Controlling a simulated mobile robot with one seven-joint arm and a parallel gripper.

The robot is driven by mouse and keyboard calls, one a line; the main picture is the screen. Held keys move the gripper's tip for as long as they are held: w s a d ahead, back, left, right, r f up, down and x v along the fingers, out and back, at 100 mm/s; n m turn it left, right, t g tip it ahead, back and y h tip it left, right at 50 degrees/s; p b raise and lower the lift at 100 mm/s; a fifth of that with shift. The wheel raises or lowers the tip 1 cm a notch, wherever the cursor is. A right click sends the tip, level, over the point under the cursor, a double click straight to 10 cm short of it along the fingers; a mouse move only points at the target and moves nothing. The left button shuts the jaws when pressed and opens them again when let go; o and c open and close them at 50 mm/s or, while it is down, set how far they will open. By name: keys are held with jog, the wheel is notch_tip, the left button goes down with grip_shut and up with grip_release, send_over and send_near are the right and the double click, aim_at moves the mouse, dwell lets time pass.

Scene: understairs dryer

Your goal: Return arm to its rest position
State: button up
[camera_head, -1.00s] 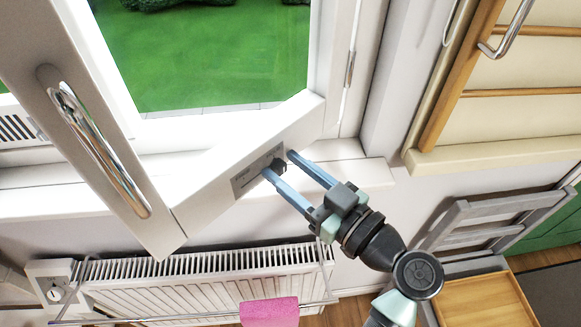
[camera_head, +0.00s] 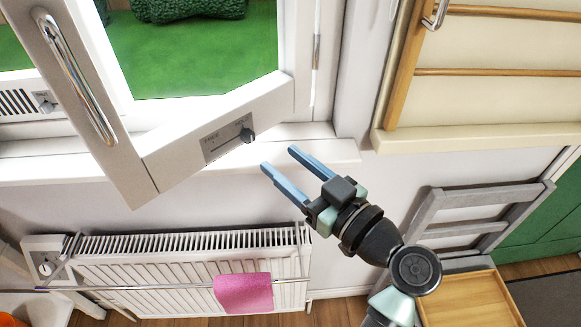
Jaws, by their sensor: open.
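My gripper (camera_head: 279,159) is open and empty, with its two blue fingers apart and pointing up and to the left. It hangs in front of the window sill and the wall, to the lower right of the open window sash (camera_head: 205,135). A grey label plate with a slot and a dark knob (camera_head: 248,135) sits on the sash's lower edge. The fingers show clear of the knob in the picture. My arm comes in from the lower right. A long chrome handle (camera_head: 75,75) is on the sash's left upright.
A white radiator (camera_head: 150,270) stands below the window, with a rail in front and a pink cloth (camera_head: 243,293) on it. A grey slatted frame (camera_head: 470,220) and a wooden tray (camera_head: 470,300) are at the right. A wooden rack (camera_head: 490,70) is at the upper right.

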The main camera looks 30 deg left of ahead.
jog(key=shift+w+a, duration=0.1)
jog(key=shift+a, duration=0.05)
jog(key=shift+r, duration=0.1)
jog(key=w+d+r+m+t+h+p, duration=0.1)
jog(key=w+d+r+m+t+h, duration=0.2)
jog(key=r, duration=0.5)
jog(key=w+d+r+m+t+h+p, duration=0.25)
jog(key=d+r+t, duration=0.2)
jog(key=r, duration=0.35)
jog(key=w+d+r+m+t+h+p, duration=0.1)
jog(key=d+r+m+t+h, duration=0.15)
jog(key=r+t, duration=0.4)
jog(key=s+d+r+m+t+h, duration=0.2)
jog(key=s+d+r+h, duration=0.1)
jog(key=r, duration=0.4)
jog(key=s+d+r+m+t+h+p, duration=0.1)
jog(key=s+d+r+m+t+h, duration=0.1)
jog(key=s+r, duration=0.3)
jog(key=s+d+r+m+t+h, duration=0.2)
jog(key=s+d+r+t+h, duration=0.1)
jog(key=r, duration=0.7)
jog(key=shift+s+d+r+t+h+p, duration=0.35)
jog(key=shift+s+d+h, duration=0.2)
jog(key=shift+s, duration=0.25)
jog(key=shift+f, duration=0.1)
